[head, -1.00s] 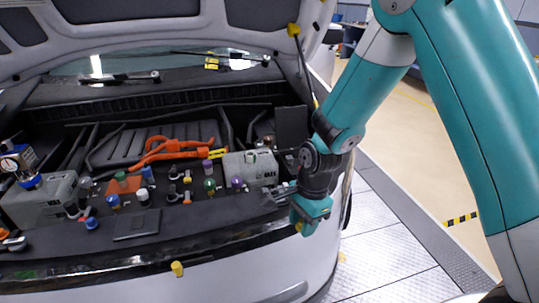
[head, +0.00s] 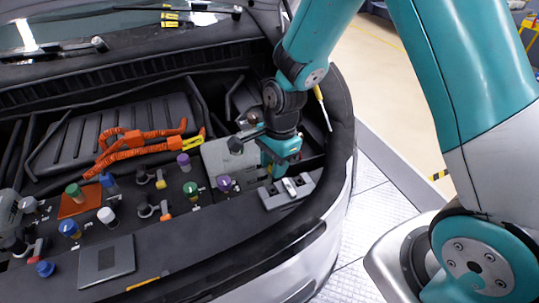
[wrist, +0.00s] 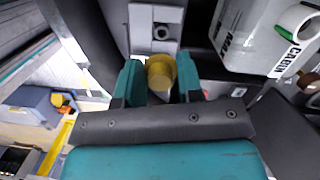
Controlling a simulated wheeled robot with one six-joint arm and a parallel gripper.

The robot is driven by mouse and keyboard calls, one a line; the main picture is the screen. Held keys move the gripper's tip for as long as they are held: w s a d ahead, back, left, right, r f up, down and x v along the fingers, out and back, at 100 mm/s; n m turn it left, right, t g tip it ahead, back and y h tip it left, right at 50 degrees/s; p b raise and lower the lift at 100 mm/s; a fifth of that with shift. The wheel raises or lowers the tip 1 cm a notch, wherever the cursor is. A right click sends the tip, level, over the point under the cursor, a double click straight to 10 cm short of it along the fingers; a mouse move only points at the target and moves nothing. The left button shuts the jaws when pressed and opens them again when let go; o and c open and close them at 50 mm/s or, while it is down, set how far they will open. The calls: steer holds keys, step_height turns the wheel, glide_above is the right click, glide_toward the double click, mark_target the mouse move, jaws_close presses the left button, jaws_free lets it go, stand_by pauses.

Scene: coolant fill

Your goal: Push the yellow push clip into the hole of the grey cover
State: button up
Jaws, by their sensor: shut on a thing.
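The yellow push clip (wrist: 161,72) sits between the fingers of my gripper (wrist: 161,82) in the wrist view, its round yellow head facing the camera. My gripper is shut on it. The grey cover (wrist: 140,38) lies just beyond the clip, with a dark round hole (wrist: 161,32) showing clear of it. In the head view, the grey cover (head: 287,194) is at the front right corner of the engine bay. My gripper (head: 273,170) is low at its back edge. The clip's lower end is hidden, and I cannot tell whether it touches the cover.
A grey labelled box (head: 222,160) stands close to the left of my gripper; it also shows in the wrist view (wrist: 255,38). Orange cables (head: 140,150) lie behind.

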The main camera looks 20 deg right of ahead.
mark_target(271, 193)
steer(key=shift+a, duration=0.2)
steer(key=shift+f, duration=0.1)
steer(key=shift+f+b, duration=1.8)
steer(key=shift+f, duration=0.95)
steer(key=shift+p, duration=0.45)
steer(key=shift+f+b, duration=0.7)
steer(key=shift+f, duration=0.4)
steer(key=shift+r, duration=0.15)
steer(key=shift+r+p, duration=0.65)
steer(key=shift+p, duration=0.1)
steer(key=shift+p, duration=0.35)
stand_by(0.9)
